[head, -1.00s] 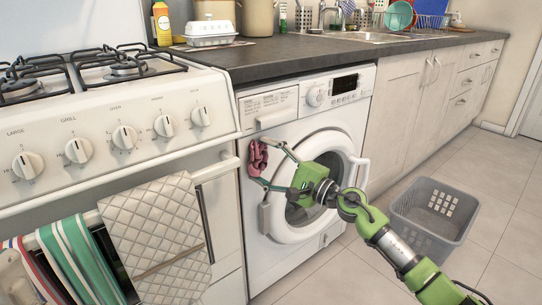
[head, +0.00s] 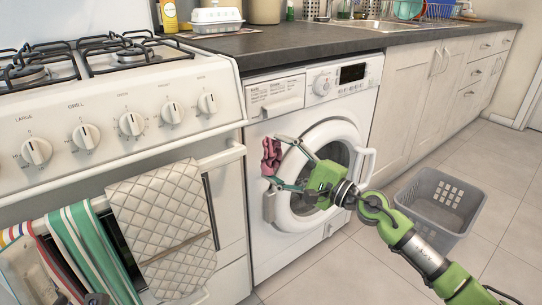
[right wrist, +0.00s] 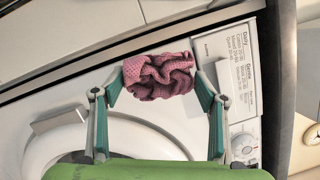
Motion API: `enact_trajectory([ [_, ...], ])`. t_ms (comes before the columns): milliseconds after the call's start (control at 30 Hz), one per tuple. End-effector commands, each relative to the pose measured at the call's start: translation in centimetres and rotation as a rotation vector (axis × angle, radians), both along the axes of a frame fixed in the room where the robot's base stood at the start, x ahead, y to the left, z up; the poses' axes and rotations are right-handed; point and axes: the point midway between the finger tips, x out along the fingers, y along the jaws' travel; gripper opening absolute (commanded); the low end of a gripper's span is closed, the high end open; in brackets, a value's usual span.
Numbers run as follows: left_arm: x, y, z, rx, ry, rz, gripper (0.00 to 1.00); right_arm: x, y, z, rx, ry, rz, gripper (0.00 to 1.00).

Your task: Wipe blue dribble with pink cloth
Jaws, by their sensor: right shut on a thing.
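The pink cloth (head: 271,156) is a crumpled, knitted-looking bundle. My right gripper (head: 272,158) is shut on it, with a fingertip on either side. It is held at the front of the white washer (head: 256,215), left of the round door and below the detergent drawer. In the right wrist view the cloth (right wrist: 158,76) sits between the teal fingers, near the washer's panel. I cannot tell whether the cloth touches the washer front. I can make out no blue dribble in either view; the cloth and gripper hide part of the front.
A cooker (head: 95,125) with hanging towels (head: 92,250) stands left of the washer. A grey basket (head: 440,205) stands on the floor at right. The dark counter (head: 300,52) runs above the washer, with an egg box (head: 216,20) on it.

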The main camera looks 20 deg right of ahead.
Motion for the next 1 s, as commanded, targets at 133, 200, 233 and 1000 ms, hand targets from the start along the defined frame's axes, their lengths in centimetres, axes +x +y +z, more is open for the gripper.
enact_trajectory([
  [133,-0.1,0.1,0.3,-0.003,-0.02,0.001,0.4,-1.0,-0.4,0.0,0.0,0.0,0.0,0.49],
  [200,-0.1,0.1,0.4,-0.005,-0.023,0.002,0.4,-1.1,-0.4,0.0,0.0,0.0,-0.001,0.49],
  [233,-0.1,0.1,0.5,-0.005,-0.024,0.003,0.4,-1.2,-0.4,0.0,0.001,0.001,0.0,0.49],
  [1000,0.4,-0.1,0.8,0.001,-0.052,0.005,0.4,-4.0,-1.4,0.0,0.001,0.0,0.0,0.49],
])
